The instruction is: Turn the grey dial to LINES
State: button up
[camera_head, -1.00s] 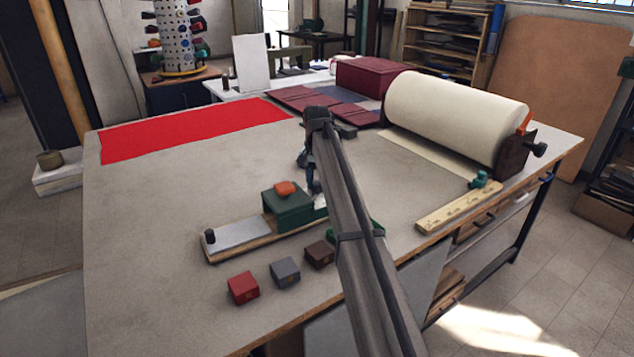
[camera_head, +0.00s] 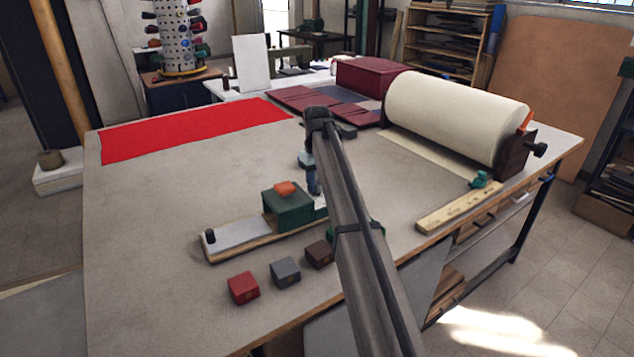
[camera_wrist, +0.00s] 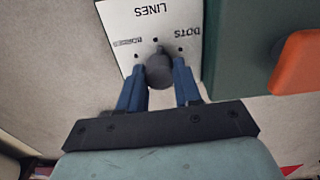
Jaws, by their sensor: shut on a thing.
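The grey dial (camera_wrist: 159,72) sits between the two blue fingers of my gripper (camera_wrist: 158,84) in the wrist view, and the gripper is shut on it. The white label plate (camera_wrist: 120,15) under the dial carries upside-down words: LINES in the middle, DOTS to the right and a blurred word to the left. The dial's small pointer faces up the picture, close to the LINES mark and slightly towards DOTS. In the head view my gripper (camera_head: 314,186) is low beside the green box (camera_head: 288,209), and my arm hides the dial.
The green box has an orange knob (camera_head: 285,188) and stands on a board with a pale plate (camera_head: 238,235). Red (camera_head: 243,288), grey (camera_head: 285,272) and brown (camera_head: 318,254) blocks lie in front. A cream roll (camera_head: 450,110) lies right. The table's left middle is clear.

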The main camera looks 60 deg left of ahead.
aim_at(317, 182)
jog(key=shift+n, duration=0.8)
jog(key=o, duration=1)
jog(key=shift+o, duration=0.2)
notch_tip(317, 182, up, 14)
jog(key=shift+f, duration=0.1)
dwell(0.4)
